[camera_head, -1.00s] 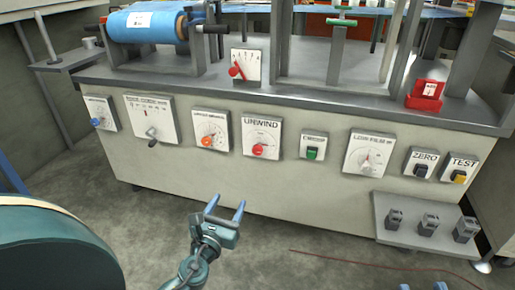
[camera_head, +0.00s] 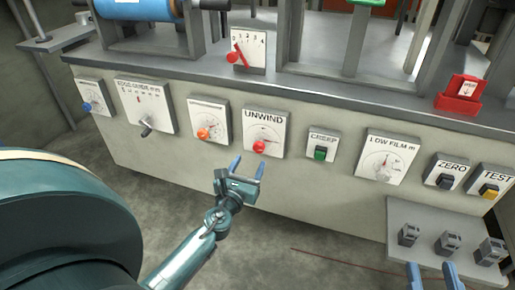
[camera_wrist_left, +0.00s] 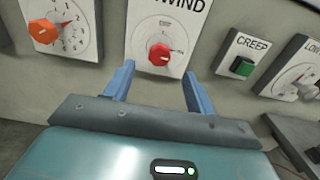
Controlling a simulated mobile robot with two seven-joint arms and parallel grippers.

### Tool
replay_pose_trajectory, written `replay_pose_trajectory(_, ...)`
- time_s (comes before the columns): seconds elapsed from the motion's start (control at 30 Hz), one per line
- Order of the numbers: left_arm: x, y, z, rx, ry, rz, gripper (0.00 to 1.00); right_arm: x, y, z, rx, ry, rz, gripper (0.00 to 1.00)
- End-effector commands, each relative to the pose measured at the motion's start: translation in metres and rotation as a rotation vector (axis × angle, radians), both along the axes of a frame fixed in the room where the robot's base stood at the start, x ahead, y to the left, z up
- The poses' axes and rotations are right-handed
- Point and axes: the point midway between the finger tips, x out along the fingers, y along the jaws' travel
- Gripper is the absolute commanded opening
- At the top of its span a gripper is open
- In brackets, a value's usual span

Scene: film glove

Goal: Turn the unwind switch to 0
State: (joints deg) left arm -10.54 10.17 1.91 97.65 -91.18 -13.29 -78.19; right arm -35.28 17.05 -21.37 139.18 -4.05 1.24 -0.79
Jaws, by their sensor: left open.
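The unwind switch is a red knob (camera_head: 259,146) on a white plate labelled UNWIND (camera_head: 264,120), on the machine's front panel. In the left wrist view the red knob (camera_wrist_left: 160,54) is ahead, between the lines of my fingers and beyond their tips. My left gripper (camera_head: 248,168) is open and empty, just below the unwind plate and apart from the knob. Its blue fingers also show in the left wrist view (camera_wrist_left: 157,82). The knob's exact setting is too small to read. My right gripper (camera_head: 431,272) shows only its blue fingertips at the bottom edge, apart from each other.
An orange knob (camera_head: 204,133) sits left of the unwind plate, and a green CREEP button (camera_head: 320,153) right of it. A red-pointer dial (camera_head: 248,52) stands on the ledge above. A grey shelf (camera_head: 420,245) with small weights juts out at lower right.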

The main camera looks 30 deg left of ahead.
Motion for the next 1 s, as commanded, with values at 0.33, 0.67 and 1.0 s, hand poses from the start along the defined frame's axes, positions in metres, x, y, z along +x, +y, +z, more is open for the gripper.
replay_pose_trajectory(0.33, 0.061, 0.015, -0.001, -0.001, -0.001, 0.001, 0.55, 0.0, 0.0, -0.001, 0.012, -0.001, 0.004, 0.36)
replay_pose_trajectory(0.67, 0.072, 0.018, -0.001, 0.0, 0.001, 0.0, 0.55, 0.0, 0.001, 0.0, 0.021, 0.001, 0.006, 0.36)
replay_pose_trajectory(1.0, 0.072, 0.017, 0.0, 0.0, 0.0, 0.0, 0.38, 0.0, 0.001, 0.0, 0.02, -0.002, 0.007, 0.36)
